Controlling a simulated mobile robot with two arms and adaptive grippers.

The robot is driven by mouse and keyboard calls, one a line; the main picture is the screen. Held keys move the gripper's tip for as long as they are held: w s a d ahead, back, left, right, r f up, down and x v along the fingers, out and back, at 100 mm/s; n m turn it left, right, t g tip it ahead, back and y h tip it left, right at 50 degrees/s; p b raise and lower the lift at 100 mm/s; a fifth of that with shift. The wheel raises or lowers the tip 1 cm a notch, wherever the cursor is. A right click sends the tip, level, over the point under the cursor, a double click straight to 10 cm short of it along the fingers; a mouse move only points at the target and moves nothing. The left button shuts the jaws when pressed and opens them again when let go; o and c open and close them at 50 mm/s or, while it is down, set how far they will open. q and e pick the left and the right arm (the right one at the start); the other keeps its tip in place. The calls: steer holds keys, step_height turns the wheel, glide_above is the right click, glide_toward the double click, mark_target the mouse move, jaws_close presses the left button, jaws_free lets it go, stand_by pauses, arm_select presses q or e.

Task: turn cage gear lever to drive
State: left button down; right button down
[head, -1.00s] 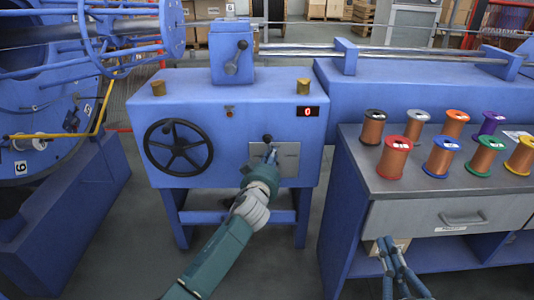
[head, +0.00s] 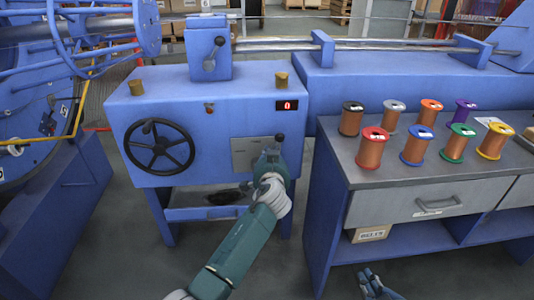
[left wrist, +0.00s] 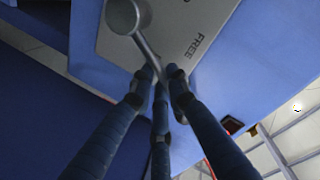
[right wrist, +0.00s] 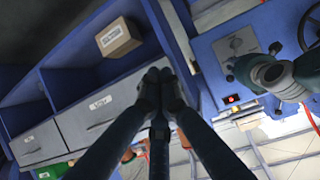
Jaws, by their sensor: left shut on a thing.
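The cage gear lever stands on a grey plate (head: 248,152) on the front of the blue machine cabinet.
A black handwheel (head: 159,146) is left of the plate. Another lever (head: 212,55) is on the box above. A workbench (head: 385,178) with several coloured spools stands right, with a cardboard box (head: 371,233) on its shelf.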

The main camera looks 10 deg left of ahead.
arm_select(q)
steer(key=shift+d+f, duration=0.2)
steer(key=shift+d, duration=0.05)
steer(key=shift+m, duration=0.3)
steer(key=c, duration=1.7)
jaws_free()
steer(key=shift+o, duration=0.2)
steer(key=v, duration=1.2)
